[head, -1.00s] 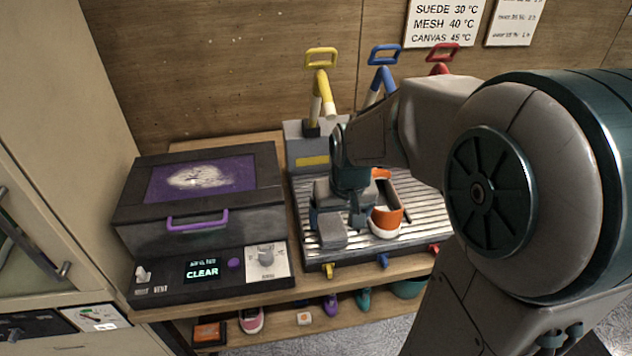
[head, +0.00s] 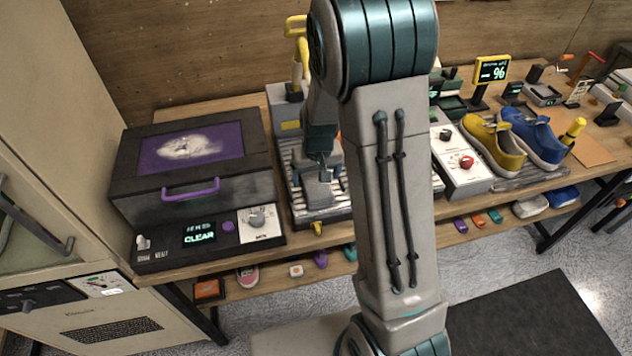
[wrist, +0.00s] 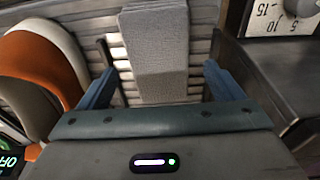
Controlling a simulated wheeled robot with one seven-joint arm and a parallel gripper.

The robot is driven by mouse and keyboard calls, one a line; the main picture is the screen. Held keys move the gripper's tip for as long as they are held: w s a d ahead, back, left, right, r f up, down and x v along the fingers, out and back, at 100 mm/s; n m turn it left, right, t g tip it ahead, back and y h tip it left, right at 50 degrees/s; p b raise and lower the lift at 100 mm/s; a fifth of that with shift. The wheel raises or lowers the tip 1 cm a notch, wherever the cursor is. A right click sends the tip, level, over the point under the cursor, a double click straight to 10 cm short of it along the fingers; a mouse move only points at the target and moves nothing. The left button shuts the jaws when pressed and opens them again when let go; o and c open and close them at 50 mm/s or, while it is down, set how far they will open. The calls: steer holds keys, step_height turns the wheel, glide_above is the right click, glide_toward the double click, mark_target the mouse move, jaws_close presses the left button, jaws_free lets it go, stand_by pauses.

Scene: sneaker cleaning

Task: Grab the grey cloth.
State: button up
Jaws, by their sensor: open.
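The grey cloth (wrist: 158,45) is a folded strip with a ribbed weave. In the wrist view it lies between the two blue fingers of my open gripper (wrist: 155,85), over the slatted metal rack. In the head view the cloth (head: 318,193) sits on the left part of the rack, just below my gripper (head: 328,180). The fingers stand on either side of the cloth with a gap at each side. I cannot tell how high above it they are.
An orange and white shoe (wrist: 45,65) lies beside the cloth. A dark box with a purple handle (head: 190,190) stands left of the rack (head: 303,160). My arm hides much of the rack. Yellow and blue shoes (head: 495,143) stand further right on the bench.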

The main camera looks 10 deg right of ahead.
steer(key=shift+w+f, duration=0.2)
steer(key=shift+f, duration=1.05)
steer(key=c, duration=1.1)
steer(key=shift+o, duration=0.2)
steer(key=shift+r, duration=0.1)
